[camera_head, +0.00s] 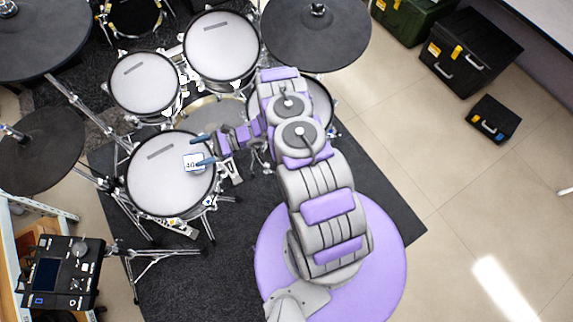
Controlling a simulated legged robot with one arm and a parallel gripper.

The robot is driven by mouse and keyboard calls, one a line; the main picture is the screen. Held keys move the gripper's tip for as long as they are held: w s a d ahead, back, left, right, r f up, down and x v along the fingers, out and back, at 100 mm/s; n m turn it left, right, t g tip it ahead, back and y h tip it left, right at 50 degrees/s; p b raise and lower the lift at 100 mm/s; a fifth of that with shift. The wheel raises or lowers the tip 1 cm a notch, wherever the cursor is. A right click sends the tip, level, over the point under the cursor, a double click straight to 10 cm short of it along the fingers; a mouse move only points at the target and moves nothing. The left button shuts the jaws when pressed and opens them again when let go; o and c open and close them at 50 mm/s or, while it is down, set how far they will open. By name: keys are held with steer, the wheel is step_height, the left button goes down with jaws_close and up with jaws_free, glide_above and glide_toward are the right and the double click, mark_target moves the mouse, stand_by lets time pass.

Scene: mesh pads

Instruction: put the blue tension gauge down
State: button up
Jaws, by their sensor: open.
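The tension gauge (194,163) is a small, pale, squarish thing with blue at its edge and dark marks on its face. It appears to lie on the white mesh pad (150,185) of the front-left drum, right of that pad's middle. My gripper (203,150) reaches in from the right over the pad's right side. Its two blue-grey fingers are apart. The lower finger is at the gauge's right edge and the upper one is beyond it. I cannot tell whether a finger touches the gauge.
More mesh pads (145,85) and dark cymbal pads (316,35) stand behind and at the left. A drum module (62,272) is at the lower left. Black cases (470,52) stand on the right. The tiled floor (480,200) at right is clear.

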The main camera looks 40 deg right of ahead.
steer(key=s+a+r+n+g, duration=0.2)
steer(key=r+n+g, duration=0.1)
steer(key=r, duration=0.5)
steer(key=s+a+r+n+g, duration=0.1)
steer(key=r+n+g, duration=0.2)
steer(key=r, duration=0.4)
steer(key=s+r+n+g+h, duration=0.4)
steer(key=s+r+n+h, duration=0.15)
steer(key=s+r, duration=0.6)
steer(key=s+d+r+n+t+h, duration=0.1)
steer(key=s+d+r+n+h, duration=0.1)
steer(key=s, duration=0.5)
steer(key=s+d+r+n+t+h, duration=0.1)
steer(key=s+d+r+n+h, duration=0.2)
steer(key=s+d+r+h, duration=0.2)
steer(key=s+d+r+n+t+h, duration=0.1)
steer(key=s+d+r+n+h, duration=0.1)
steer(key=s+d+r+h, duration=0.2)
steer(key=shift+s+d+r+t, duration=0.3)
steer(key=shift+s+d+r, duration=0.65)
steer(key=shift+s+d, duration=1.7)
steer(key=shift+s+a+n+h, duration=0.25)
steer(key=shift+s+a, duration=0.2)
steer(key=shift+a, duration=0.1)
steer(key=shift+a, duration=0.2)
